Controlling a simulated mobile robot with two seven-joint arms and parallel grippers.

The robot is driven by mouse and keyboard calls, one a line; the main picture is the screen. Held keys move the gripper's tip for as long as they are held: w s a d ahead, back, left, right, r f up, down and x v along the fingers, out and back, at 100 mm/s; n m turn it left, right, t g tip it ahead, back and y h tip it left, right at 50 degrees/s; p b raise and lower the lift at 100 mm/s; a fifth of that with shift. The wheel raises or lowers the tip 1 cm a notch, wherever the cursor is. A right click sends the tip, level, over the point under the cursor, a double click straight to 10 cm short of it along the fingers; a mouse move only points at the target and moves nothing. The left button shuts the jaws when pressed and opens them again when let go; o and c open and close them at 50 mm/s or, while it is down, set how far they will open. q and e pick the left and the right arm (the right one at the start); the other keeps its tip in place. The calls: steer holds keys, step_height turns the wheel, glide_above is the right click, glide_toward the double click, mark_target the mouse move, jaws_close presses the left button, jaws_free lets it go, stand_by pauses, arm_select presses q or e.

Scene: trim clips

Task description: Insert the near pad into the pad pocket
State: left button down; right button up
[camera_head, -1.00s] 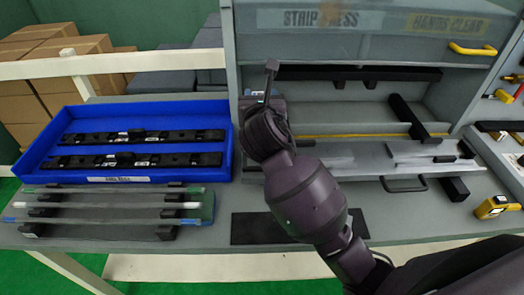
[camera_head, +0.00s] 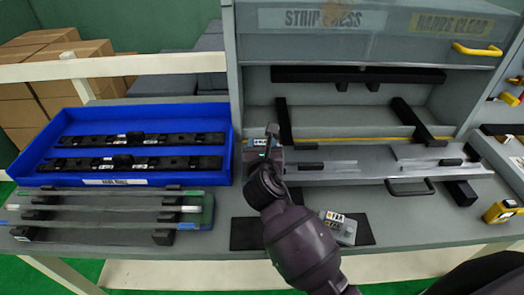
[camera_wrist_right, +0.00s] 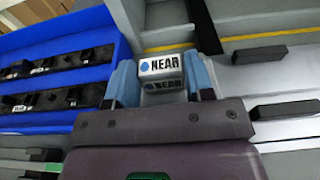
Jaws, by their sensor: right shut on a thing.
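The near pad (camera_wrist_right: 161,70) is a pale block marked NEAR with a blue dot. It sits between the two blue fingers of my right gripper (camera_wrist_right: 165,88) in the right wrist view. In the head view the near pad (camera_head: 261,142) shows small beyond my right gripper (camera_head: 266,158), at the left end of the press bed (camera_head: 345,170). My right gripper is shut on the pad. I cannot make out the pad pocket; the pad and gripper may cover it. My left gripper is not in view.
A pad marked FAR (camera_head: 341,226) lies on a dark mat (camera_head: 244,232) right of my right arm. Dark bars (camera_head: 418,122) stand in the press. A blue tray (camera_head: 50,150) with dark strips and a rack of rods (camera_head: 120,208) are at left. A yellow tape measure (camera_head: 503,211) lies at right.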

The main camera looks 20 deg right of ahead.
steer(key=shift+f, duration=0.55)
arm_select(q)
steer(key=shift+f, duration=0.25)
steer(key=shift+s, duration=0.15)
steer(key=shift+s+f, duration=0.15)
arm_select(e)
steer(key=shift+f, duration=0.15)
steer(key=shift+f, duration=0.4)
steer(key=o, duration=0.9)
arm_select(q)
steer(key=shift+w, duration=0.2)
arm_select(e)
steer(key=shift+o, duration=0.4)
steer(key=shift+f, duration=0.1)
